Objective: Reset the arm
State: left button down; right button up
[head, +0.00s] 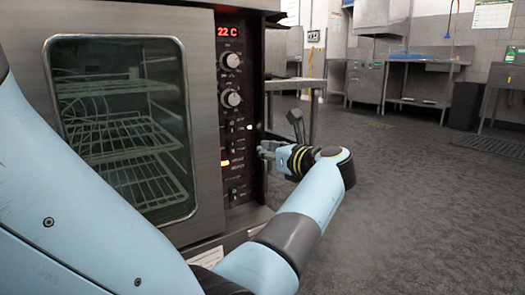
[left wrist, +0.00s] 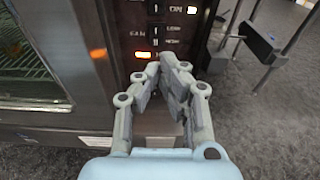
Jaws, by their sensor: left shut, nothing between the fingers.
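My left arm reaches in from the left, and its left gripper (head: 265,150) is beside the oven's control panel (head: 235,110). In the left wrist view the left gripper (left wrist: 171,62) has its fingertips together with nothing between them, just below a lit orange indicator on the panel. Whether the fingertips touch the panel I cannot tell. The oven (head: 203,120) has a closed glass door with wire racks inside, and its display reads 22 C. My right gripper is not in view.
A dark lever-like handle (head: 296,122) stands just beyond my left gripper. Steel tables and a sink unit (head: 405,62) line the back wall. The grey floor (head: 420,220) on the right is clear.

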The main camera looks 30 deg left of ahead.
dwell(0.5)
